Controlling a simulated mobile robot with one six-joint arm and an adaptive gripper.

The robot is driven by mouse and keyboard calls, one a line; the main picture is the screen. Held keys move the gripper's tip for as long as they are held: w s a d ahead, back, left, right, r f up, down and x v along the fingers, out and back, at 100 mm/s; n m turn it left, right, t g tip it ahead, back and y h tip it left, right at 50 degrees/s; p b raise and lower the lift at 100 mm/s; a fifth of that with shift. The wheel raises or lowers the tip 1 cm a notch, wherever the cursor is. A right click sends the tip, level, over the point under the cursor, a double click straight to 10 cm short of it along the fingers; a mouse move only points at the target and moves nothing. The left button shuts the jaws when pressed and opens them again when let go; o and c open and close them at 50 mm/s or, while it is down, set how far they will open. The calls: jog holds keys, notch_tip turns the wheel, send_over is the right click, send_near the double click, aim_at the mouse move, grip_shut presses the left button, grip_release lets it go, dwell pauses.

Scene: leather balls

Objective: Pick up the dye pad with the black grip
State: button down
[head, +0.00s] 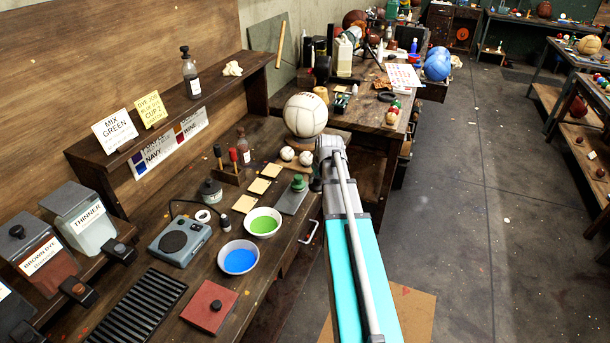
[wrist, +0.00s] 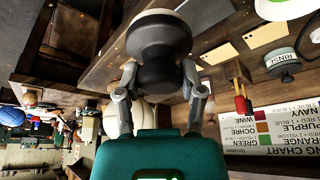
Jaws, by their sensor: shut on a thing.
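My gripper (wrist: 160,70) is shut on a round dye pad with a black grip (wrist: 158,38). The black grip sits between the two fingers, and the pad's wide dark and pale disc is beyond the fingertips. In the head view my gripper (head: 321,168) is at the right edge of the workbench, beside the pale ball. My own arm hides most of the held pad there, so its height over the bench is hard to tell.
A shelf (head: 160,115) runs along the back. Floor (head: 450,210) on the right is open.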

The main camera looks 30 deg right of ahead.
jog(key=shift+s+d+r+p, duration=0.3)
jog(key=shift+s+d+r, duration=0.15)
jog(key=shift+s+d, duration=0.3)
jog(key=shift+s+a, duration=0.1)
jog(key=shift+a, duration=0.05)
jog(key=c, duration=0.8)
grip_release()
jog(key=c, duration=0.4)
jog(key=shift+f+b, duration=0.25)
jog(key=shift+b, duration=0.05)
